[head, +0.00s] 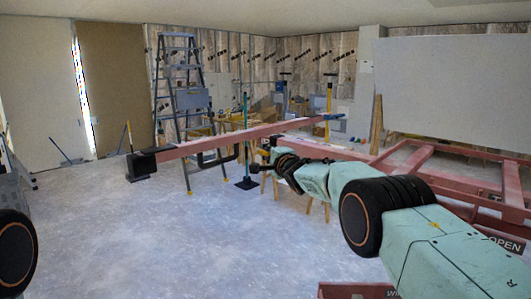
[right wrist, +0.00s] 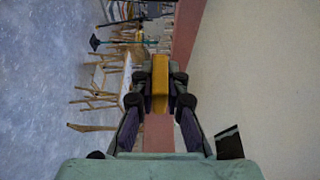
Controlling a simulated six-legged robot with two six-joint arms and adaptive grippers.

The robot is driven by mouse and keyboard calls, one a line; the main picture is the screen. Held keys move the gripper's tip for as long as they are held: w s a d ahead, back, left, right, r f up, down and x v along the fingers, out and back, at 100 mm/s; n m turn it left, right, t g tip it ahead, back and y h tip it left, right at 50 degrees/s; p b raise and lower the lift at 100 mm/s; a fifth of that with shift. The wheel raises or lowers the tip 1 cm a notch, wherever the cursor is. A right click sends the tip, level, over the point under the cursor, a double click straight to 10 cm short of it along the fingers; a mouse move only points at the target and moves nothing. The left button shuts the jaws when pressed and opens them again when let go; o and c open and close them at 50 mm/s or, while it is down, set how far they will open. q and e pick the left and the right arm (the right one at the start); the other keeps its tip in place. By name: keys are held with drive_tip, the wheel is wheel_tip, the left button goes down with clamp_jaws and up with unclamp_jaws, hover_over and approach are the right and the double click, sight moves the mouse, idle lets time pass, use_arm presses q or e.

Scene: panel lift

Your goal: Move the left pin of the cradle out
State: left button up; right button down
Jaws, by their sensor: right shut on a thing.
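The cradle's long red bar (head: 215,141) runs across the middle of the head view, with a black block at its left end. My right gripper (head: 264,156) reaches in from the right to just below this bar. In the right wrist view its fingers (right wrist: 160,80) are shut on a yellow piece (right wrist: 160,74), which looks to be the left pin. A red part (right wrist: 158,133) shows between the finger bases. How deep the pin sits is hidden. My left gripper is out of view.
A large white panel (head: 455,95) stands at the right above red frame members (head: 420,158). A stepladder (head: 181,95) stands behind the bar. Wooden trestle legs show below my right arm. The grey floor (head: 150,235) at front left is clear.

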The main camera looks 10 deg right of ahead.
drive_tip(key=c, duration=1.4)
unclamp_jaws()
drive_tip(key=shift+d, duration=0.15)
drive_tip(key=shift+o, duration=0.2)
drive_tip(key=shift+s, duration=0.1)
drive_tip(key=s+d, duration=0.2)
drive_tip(key=s, duration=0.9)
drive_tip(key=shift+s, duration=0.25)
drive_tip(key=shift+d, duration=0.1)
